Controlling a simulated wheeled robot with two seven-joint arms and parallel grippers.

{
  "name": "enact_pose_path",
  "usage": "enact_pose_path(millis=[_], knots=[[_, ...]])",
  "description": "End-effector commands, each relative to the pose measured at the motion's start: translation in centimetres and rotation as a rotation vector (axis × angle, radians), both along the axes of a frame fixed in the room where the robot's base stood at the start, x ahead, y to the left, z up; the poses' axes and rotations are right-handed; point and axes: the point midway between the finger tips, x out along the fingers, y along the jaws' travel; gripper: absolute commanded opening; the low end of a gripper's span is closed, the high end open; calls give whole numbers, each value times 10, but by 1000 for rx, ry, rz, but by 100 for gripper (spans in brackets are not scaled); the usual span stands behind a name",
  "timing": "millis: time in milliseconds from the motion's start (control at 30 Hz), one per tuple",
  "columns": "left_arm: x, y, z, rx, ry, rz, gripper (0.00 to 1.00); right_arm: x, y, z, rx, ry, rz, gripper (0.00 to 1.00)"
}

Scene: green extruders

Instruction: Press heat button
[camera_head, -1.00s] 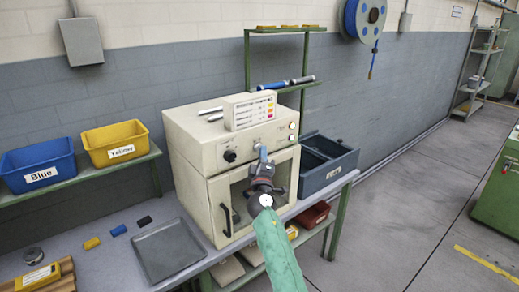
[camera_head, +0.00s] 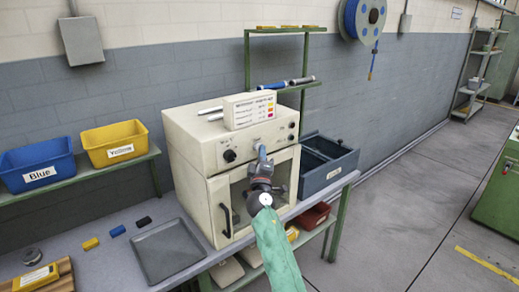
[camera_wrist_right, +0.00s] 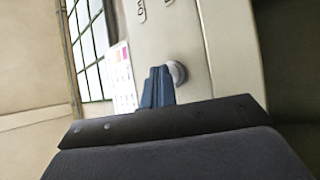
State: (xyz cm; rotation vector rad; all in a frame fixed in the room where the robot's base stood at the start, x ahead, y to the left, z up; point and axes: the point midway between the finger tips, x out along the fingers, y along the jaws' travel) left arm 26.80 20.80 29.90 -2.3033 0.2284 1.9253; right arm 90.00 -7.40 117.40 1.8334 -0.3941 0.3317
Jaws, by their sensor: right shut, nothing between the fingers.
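The cream oven-like machine (camera_head: 190,145) stands on the bench, with a control panel on its upper front. My right gripper (camera_head: 262,150) is at the panel, its blue fingers shut and empty. In the right wrist view the shut fingers (camera_wrist_right: 157,86) are at a round pale button (camera_wrist_right: 177,72), overlapping its edge; I cannot tell how far it is pressed in. In the head view the gripper hides this button. A dark knob (camera_head: 230,156) is left of the gripper. Two small round indicators (camera_head: 291,131) at the panel's right look dark. My left gripper is out of view.
A printed sign (camera_head: 250,109) stands on the machine. The door handle (camera_head: 226,219) is below the panel. A dark blue bin (camera_head: 330,170) is close on the right. A grey tray (camera_head: 168,252) lies on the bench at left.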

Motion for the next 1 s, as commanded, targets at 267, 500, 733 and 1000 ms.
enact_pose_path(millis=[267,500,733,1000], knots=[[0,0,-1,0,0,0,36,-3,-2,-1,-1,0,0,0],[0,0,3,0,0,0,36,-10,-7,1,0,0,-1,0],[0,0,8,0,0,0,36,-26,-17,1,0,0,-1,0],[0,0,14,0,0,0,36,-44,-29,0,0,0,-1,0]])
